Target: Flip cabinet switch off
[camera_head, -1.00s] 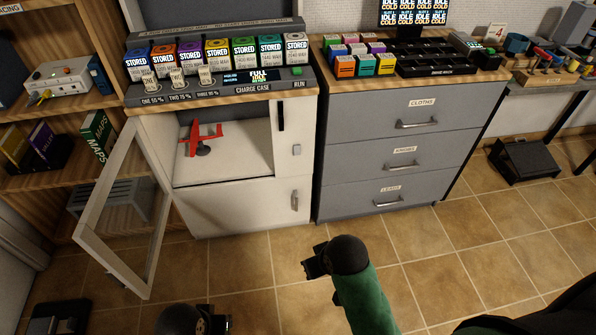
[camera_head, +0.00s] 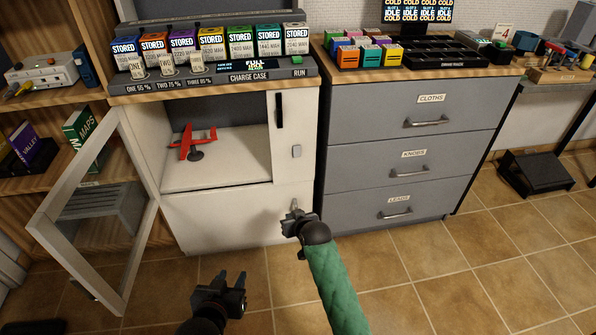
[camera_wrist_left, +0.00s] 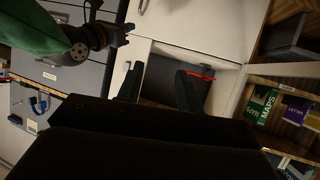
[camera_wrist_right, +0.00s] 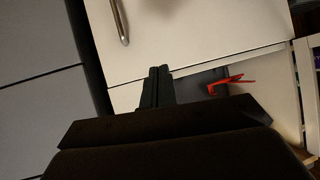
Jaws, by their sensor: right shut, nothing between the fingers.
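The white cabinet (camera_head: 240,222) stands below the charge case, its upper compartment open. A small pale switch (camera_head: 296,151) sits on its right front strip, below a black vertical handle (camera_head: 279,110). I cannot tell which way the switch is set. My right gripper (camera_head: 290,219) is shut and empty, in front of the lower door's handle and below the switch. In the right wrist view its fingers (camera_wrist_right: 158,85) are together, pointing at the cabinet front; I cannot make out the switch there. My left gripper (camera_head: 229,284) is open and empty, low in front of the cabinet; its fingers (camera_wrist_left: 159,85) are apart.
The glazed cabinet door (camera_head: 95,225) hangs open at the left. A red model plane (camera_head: 193,142) stands inside the compartment. The charge case (camera_head: 240,77) with several boxes is on top. Grey drawers (camera_head: 410,150) stand right of the cabinet. The floor in front is clear.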

